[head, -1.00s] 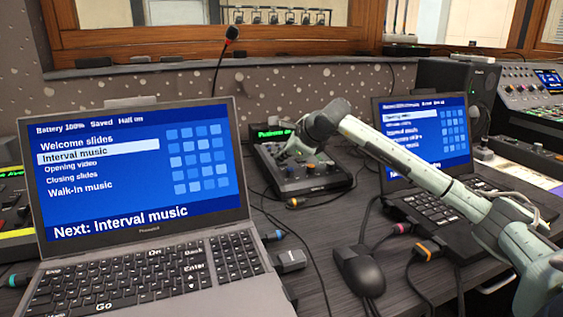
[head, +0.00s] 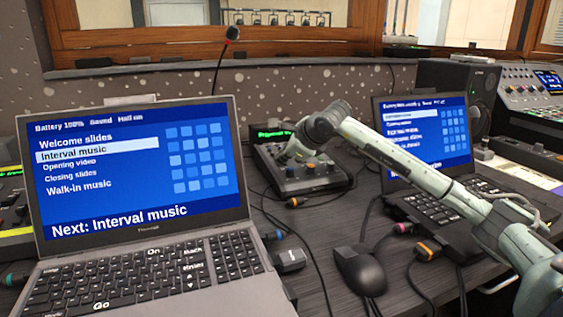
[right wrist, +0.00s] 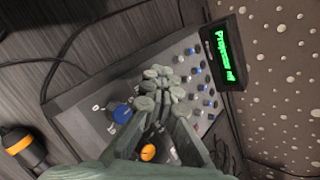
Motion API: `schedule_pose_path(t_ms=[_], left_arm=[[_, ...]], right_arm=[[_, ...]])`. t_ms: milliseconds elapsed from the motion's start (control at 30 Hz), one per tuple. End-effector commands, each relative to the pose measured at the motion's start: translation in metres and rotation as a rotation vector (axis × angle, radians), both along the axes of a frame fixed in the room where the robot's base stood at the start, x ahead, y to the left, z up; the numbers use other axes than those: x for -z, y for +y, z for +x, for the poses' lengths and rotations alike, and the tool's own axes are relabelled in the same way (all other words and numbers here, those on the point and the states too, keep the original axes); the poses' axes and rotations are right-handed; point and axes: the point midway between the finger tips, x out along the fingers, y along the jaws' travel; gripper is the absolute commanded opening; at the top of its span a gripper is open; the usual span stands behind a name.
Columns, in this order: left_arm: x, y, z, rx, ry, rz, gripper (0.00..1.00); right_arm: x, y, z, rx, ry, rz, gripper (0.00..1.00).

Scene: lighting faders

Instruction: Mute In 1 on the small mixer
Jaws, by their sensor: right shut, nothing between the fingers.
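The small mixer (head: 318,179) is a dark grey box with rows of knobs, on the desk between the two laptops. It also shows in the right wrist view (right wrist: 78,118), with blue and pale knobs and a green-lit display (right wrist: 222,53). My right gripper (head: 291,157) is over the mixer's left part. In the right wrist view my right gripper (right wrist: 160,80) is shut and empty, its fingertips over the panel among the knobs. I cannot tell whether they touch a control. The fingers hide part of the panel, and the In 1 label is not readable. My left gripper is not in view.
An open laptop (head: 140,175) stands at the left and another (head: 425,140) behind my right arm. A black mouse (head: 360,270) and cables lie in front of the mixer. A thin microphone (head: 232,34) rises behind. A larger console (head: 530,90) is at the far right.

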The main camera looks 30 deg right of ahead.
Motion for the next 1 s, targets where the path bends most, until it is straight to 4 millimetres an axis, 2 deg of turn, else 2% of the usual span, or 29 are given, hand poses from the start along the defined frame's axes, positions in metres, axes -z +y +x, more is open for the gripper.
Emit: schedule_pose_path(t_ms=[467, 1000], left_arm=[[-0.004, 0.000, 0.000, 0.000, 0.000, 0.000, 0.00], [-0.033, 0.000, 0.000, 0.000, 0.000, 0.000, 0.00]], right_arm=[[-0.009, 0.000, -0.001, 0.001, 0.001, 0.000, 0.00], [-0.061, 0.001, -0.006, 0.000, -0.001, 0.000, 0.00]])
